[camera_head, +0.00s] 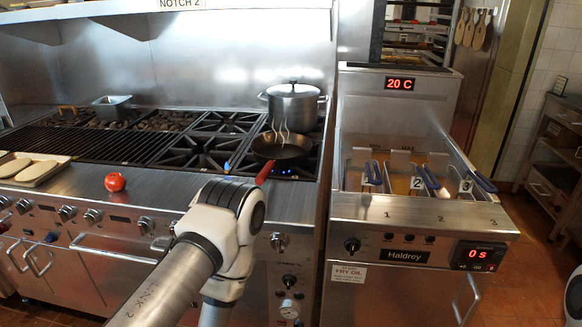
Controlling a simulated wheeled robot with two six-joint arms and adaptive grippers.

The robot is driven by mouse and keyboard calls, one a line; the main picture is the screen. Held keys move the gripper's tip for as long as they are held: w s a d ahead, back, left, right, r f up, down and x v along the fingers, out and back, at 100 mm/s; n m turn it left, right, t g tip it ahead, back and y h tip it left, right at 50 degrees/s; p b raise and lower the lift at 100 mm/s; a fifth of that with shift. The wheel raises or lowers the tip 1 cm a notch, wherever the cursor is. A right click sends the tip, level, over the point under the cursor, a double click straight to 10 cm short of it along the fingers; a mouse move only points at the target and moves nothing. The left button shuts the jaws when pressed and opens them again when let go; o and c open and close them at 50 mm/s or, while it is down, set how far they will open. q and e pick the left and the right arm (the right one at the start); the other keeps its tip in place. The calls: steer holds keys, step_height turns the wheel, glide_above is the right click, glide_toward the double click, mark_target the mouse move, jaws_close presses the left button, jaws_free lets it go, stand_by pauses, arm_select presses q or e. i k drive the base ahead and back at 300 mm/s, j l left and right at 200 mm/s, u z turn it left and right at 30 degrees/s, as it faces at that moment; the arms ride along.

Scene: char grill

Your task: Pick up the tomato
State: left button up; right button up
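The red tomato (115,182) sits on the flat steel front ledge of the cooking range (80,205), left of the middle of the view. It is clear of other objects and fully visible. One of my arms comes up from the bottom, to the right of the tomato and well apart from it. Its lower end runs out of the frame. Neither of my grippers shows, so I cannot see whether they are open or holding anything.
A tray with pale bread pieces (38,170) lies left of the tomato. Grill bars (85,143) lie behind it. A steaming pan (282,148) with a red handle sits on a burner near a lidded pot (293,105). A fryer (420,212) with baskets stands at right.

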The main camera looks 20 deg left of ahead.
mark_target(114, 182)
steer(key=u, duration=1.7)
steer(key=i, duration=0.05)
